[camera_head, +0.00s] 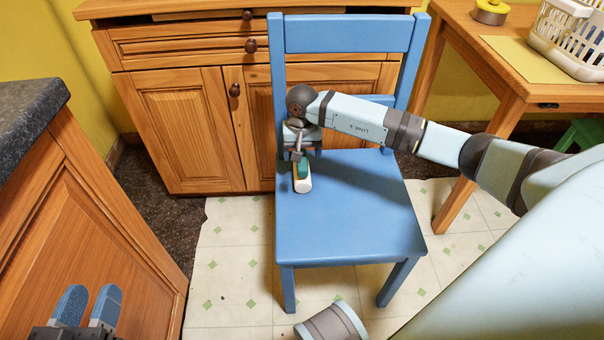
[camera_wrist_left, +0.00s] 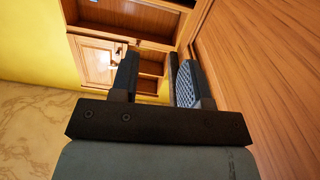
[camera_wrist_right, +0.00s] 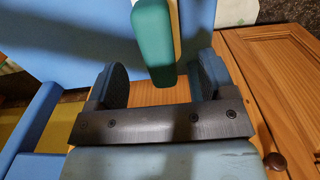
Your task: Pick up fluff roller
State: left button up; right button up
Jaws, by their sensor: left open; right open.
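The fluff roller has a white head (camera_head: 303,184) and a green handle (camera_head: 303,167). It lies on the left side of the blue chair's seat (camera_head: 352,205). My right gripper (camera_head: 299,157) is open at the handle end, above the seat. In the right wrist view, the green handle (camera_wrist_right: 153,42) reaches between the spread fingers (camera_wrist_right: 160,78), with gaps visible at both sides. My left gripper (camera_head: 88,306) is open and empty at the lower left, far from the roller. It also shows empty in the left wrist view (camera_wrist_left: 160,78).
The chair's backrest (camera_head: 345,33) rises behind the right gripper. Wooden cabinets (camera_head: 185,130) stand behind the chair, and a counter (camera_head: 85,200) is at the left. A wooden table (camera_head: 480,40) with a white basket (camera_head: 570,45) is at the right. Tiled floor (camera_head: 235,250) is clear left of the chair.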

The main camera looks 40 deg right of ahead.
notch_tip(320, 180, down, 4)
jog(key=shift+s+a+f+b, duration=0.1)
jog(key=shift+f+b, duration=0.1)
jog(key=shift+b, duration=0.8)
pick_arm(q)
jog(key=shift+w+a+r+m+t, duration=0.15)
jog(key=shift+w+a+m+t, duration=0.35)
jog(key=shift+m, duration=0.4)
pick_arm(e)
jog(key=c, duration=1)
pick_arm(q)
jog(key=shift+w+d, duration=0.1)
pick_arm(e)
jog(key=shift+r, duration=0.1)
jog(key=shift+c, duration=0.2)
